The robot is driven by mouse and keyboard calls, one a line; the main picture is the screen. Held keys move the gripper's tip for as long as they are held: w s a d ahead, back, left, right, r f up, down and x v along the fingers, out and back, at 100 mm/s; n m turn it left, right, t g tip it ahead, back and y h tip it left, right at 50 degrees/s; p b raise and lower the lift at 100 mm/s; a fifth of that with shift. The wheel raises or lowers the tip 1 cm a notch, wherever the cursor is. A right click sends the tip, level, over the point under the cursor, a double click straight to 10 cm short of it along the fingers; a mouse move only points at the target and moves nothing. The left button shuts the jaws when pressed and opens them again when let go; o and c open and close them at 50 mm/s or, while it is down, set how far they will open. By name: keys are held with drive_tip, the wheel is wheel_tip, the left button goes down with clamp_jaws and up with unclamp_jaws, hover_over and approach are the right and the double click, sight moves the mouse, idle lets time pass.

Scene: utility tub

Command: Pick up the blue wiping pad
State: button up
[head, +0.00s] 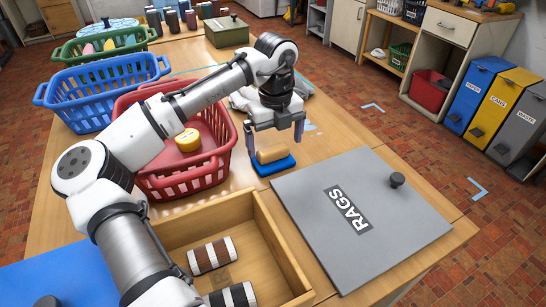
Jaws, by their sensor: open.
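The blue wiping pad (276,166) lies flat on the wooden table, with a tan block (272,155) on its top. It is right of the red basket and just behind the grey RAGS lid. My gripper (275,146) points down over it, open, with one finger towards each side of the tan block. Nothing shows held between the fingers. I cannot tell from this one view how far the fingertips are above the pad.
A red basket (186,184) with a yellow round item stands close on the left. The grey RAGS lid (410,235) with its knob lies in front right. A wooden box (267,222) holds striped rolls. A grey cloth (240,100) lies behind my gripper. Bare table shows to the right.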

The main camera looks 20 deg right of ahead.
sight(273, 148)
drive_tip(key=shift+w+a+f+p, duration=0.1)
drive_tip(key=shift+w+f+p, duration=0.1)
drive_tip(key=shift+f, duration=0.7)
drive_tip(key=shift+w+a+f+p, duration=0.1)
drive_tip(key=shift+f+p, duration=0.1)
drive_tip(key=shift+f, duration=0.65)
drive_tip(key=shift+w+f+p, duration=0.15)
drive_tip(key=shift+f+p, duration=0.05)
drive_tip(key=shift+f, duration=0.7)
drive_tip(key=c, duration=0.7)
drive_tip(key=shift+c, duration=0.2)
drive_tip(key=shift+r, duration=0.1)
wheel_tip(273, 148, up, 20)
drive_tip(key=shift+b, duration=0.45)
drive_tip(key=o, duration=0.5)
drive_tip(key=c, duration=0.4)
drive_tip(key=shift+w, duration=0.15)
